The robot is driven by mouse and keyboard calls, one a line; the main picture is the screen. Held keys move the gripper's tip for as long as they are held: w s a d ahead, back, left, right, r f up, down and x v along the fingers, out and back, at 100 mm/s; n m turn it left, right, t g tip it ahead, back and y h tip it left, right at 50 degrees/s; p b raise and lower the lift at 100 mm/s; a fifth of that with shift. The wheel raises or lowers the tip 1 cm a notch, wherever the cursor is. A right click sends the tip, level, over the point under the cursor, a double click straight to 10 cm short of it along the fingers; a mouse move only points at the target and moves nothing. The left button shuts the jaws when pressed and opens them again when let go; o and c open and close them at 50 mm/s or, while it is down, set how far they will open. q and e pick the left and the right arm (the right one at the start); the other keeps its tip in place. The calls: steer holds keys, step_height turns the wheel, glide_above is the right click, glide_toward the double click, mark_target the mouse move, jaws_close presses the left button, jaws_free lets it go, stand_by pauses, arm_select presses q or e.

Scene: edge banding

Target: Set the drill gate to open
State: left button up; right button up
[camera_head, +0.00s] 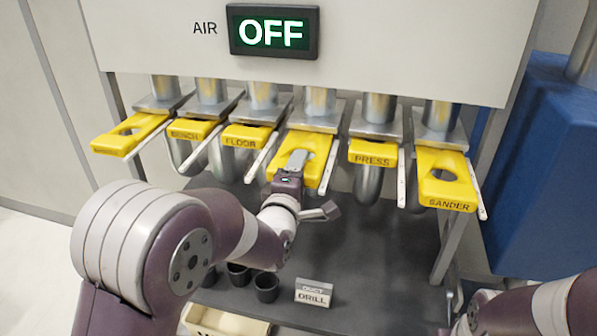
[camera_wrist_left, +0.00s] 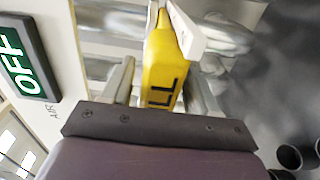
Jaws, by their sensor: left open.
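The drill gate (camera_head: 318,142) is a yellow slide plate below the fourth duct from the left. It sticks out toward me, with a hole partly hidden by my gripper. In the left wrist view the yellow plate (camera_wrist_left: 163,62) shows the letters "LL". My left gripper (camera_head: 296,163) is at the front end of this plate. Its two fingers stand on either side of the plate, open, with gaps visible in the left wrist view. My right arm (camera_head: 520,312) is at the lower right; its gripper is too cut off to read.
Other yellow gates are BENCH (camera_head: 195,130), FLOOR (camera_head: 247,136), PRESS (camera_head: 372,152), SANDER (camera_head: 445,182) and a far-left one (camera_head: 128,134). SANDER and the far-left gate stick out with holes showing. The AIR display (camera_head: 272,31) reads OFF. A "DUCT DRILL" card (camera_head: 313,292) and dark cups (camera_head: 266,287) stand below.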

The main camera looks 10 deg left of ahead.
arm_select(q)
steer(key=shift+s+f, duration=0.1)
steer(key=shift+s, duration=0.2)
steer(key=s+b, duration=0.2)
steer(key=s, duration=1)
steer(key=shift+a, duration=0.25)
steer(key=shift+s, duration=0.1)
